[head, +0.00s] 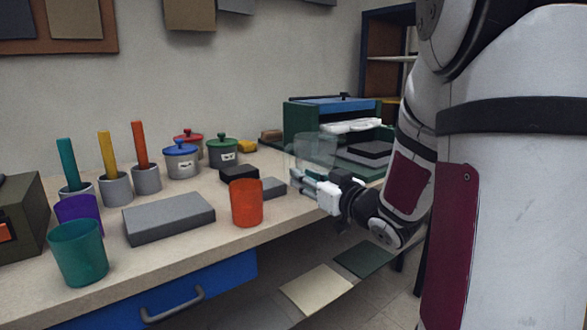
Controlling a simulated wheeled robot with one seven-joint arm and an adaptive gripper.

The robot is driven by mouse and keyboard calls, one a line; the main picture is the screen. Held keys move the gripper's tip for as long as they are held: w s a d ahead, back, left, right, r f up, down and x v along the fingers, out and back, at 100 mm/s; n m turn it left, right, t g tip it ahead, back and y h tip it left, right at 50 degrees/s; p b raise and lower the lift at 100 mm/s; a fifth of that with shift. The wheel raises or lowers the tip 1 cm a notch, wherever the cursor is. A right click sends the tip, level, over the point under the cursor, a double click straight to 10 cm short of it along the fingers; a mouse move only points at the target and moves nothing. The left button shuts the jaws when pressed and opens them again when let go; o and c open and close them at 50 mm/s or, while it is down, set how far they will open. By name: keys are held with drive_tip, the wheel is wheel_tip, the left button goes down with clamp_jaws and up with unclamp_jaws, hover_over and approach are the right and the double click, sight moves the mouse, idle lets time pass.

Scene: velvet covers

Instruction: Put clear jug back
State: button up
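A clear jug (315,149), see-through and pale, shows on the right half of the table, in front of the green box with the blue top. It looks upright. My gripper (304,178) is low at the table's front edge, its white fingers pointing left, just below and in front of the jug in the picture. The jug's base and the fingertips come close together. I cannot tell whether they touch, or whether the fingers are open or shut.
A green box (295,123) with white and dark items stands behind. An orange cup (246,203), grey block (169,217), teal cup (78,252), purple cup (77,212) and lidded pots (181,162) stand left. A blue drawer (170,292) lies below the tabletop.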

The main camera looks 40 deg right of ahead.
drive_tip(key=shift+s, duration=2.1)
drive_tip(key=s+a+f+g, duration=0.3)
drive_tip(key=s+a+g, duration=0.5)
drive_tip(key=s+a, duration=0.3)
drive_tip(key=s+a+f+g, duration=0.3)
drive_tip(key=s+a+g, duration=0.6)
drive_tip(key=s, duration=1)
drive_tip(key=shift+s+a+f+g, duration=0.25)
drive_tip(key=shift+s+a+g, duration=0.1)
drive_tip(key=shift+a, duration=0.75)
